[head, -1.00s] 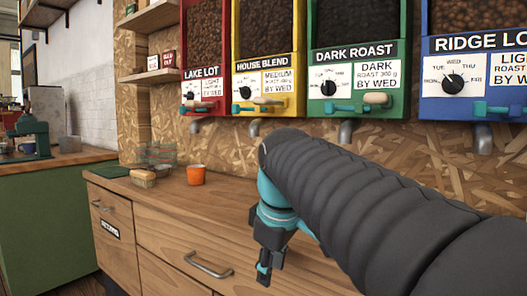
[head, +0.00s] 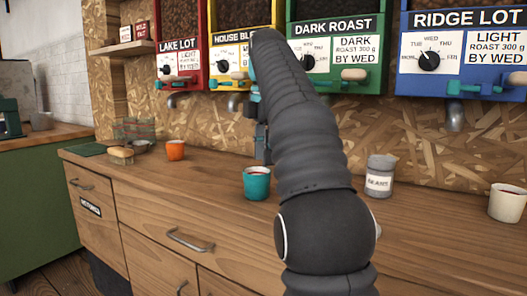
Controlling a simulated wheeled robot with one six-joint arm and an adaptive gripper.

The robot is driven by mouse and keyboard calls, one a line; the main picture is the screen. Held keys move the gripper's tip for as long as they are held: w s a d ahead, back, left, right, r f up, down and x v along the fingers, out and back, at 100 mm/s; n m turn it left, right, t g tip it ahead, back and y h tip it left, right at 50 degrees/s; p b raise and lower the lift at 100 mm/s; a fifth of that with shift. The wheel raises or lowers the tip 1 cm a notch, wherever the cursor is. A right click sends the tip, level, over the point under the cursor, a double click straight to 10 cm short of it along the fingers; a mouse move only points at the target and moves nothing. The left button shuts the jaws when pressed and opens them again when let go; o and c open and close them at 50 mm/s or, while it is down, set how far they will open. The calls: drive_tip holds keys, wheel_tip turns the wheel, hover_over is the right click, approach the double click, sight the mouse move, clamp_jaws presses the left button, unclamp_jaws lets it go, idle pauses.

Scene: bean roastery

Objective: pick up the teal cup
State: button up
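The teal cup (head: 256,184) stands upright on the wooden counter, with something reddish inside. My gripper (head: 263,150) points down a little above and behind the cup in the head view. The upper part of the gripper is partly hidden by my dark, ribbed arm. Its fingers are small and partly covered, so their opening does not show. The cup stands apart on the counter, and nothing visibly holds it.
An orange cup (head: 175,150), a brush (head: 121,155) and a wire basket (head: 133,130) stand to the left. A labelled grey jar (head: 380,176) and a white cup (head: 507,203) stand to the right. Bean dispensers with a green one (head: 333,52) hang above.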

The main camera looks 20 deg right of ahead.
sight(263, 180)
drive_tip(key=shift+f, duration=0.15)
drive_tip(key=shift+w+f+b, duration=0.15)
drive_tip(key=shift+f+b, duration=0.3)
drive_tip(key=shift+f, duration=1.35)
drive_tip(key=shift+w+f+b, duration=0.1)
drive_tip(key=shift+f+b, duration=0.3)
drive_tip(key=shift+f, duration=1.4)
clamp_jaws()
